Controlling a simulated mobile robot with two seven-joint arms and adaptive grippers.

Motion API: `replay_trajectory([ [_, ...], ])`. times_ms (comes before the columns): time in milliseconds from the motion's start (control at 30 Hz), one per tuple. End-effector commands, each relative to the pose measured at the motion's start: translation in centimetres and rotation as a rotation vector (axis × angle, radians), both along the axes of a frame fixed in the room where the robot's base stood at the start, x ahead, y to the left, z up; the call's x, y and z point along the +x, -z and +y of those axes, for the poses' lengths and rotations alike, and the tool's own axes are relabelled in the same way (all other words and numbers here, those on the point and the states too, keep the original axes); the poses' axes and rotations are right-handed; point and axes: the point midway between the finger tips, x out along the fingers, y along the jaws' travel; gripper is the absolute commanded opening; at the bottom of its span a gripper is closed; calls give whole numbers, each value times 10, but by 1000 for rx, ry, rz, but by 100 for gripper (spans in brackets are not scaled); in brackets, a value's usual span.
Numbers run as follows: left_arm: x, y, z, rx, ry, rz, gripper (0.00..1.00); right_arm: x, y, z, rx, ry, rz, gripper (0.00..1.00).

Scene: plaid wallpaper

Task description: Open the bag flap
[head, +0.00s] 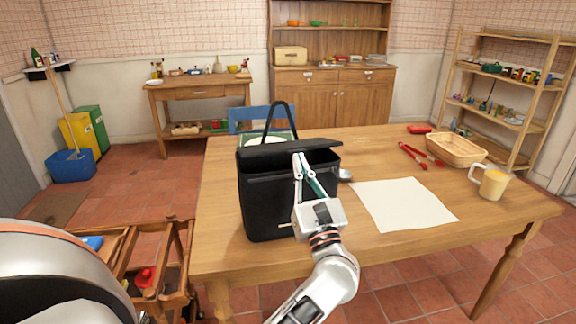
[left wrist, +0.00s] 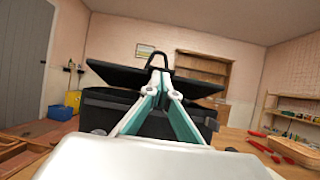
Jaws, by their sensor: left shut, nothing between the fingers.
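A black bag (head: 262,205) with an upright handle (head: 280,118) stands on the near left part of the wooden table (head: 385,265). Its flap (head: 318,147) is lifted off the front, roughly level over the top, with a dark gap beneath. In the left wrist view the flap (left wrist: 120,74) is tilted above the bag body (left wrist: 110,97). My left gripper (head: 299,158) is at the bag's front, its fingertips shut and empty at the flap's front edge. In the left wrist view the shut fingertips (left wrist: 160,74) overlap the flap; contact is unclear. My right gripper is not in view.
A white sheet (head: 405,204) lies right of the bag. A blue chair (head: 262,117) is behind the table. A wooden cart (head: 150,265) stands at left.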

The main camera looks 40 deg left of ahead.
Motion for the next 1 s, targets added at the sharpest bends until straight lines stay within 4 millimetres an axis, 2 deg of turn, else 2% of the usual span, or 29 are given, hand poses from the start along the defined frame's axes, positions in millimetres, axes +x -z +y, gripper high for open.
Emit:
replay_trajectory([
  [33, -2, -25, 0, -33, 1, 2, 0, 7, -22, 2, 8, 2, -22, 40],
  [133, 0, -35, 2, -92, 1, 47, 0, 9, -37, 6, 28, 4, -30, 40],
  [300, 5, -52, 7, -192, 2, 123, 0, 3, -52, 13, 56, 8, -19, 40],
  [467, 11, -69, 16, -184, -1, 131, 0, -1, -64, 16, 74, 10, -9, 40],
  [567, 16, -82, 23, -184, -1, 131, 0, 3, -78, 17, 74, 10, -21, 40],
  [700, 25, -99, 35, -185, -1, 130, 0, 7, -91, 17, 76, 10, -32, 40],
  [1000, 47, -130, 66, -184, -1, 131, 0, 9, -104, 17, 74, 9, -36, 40],
])
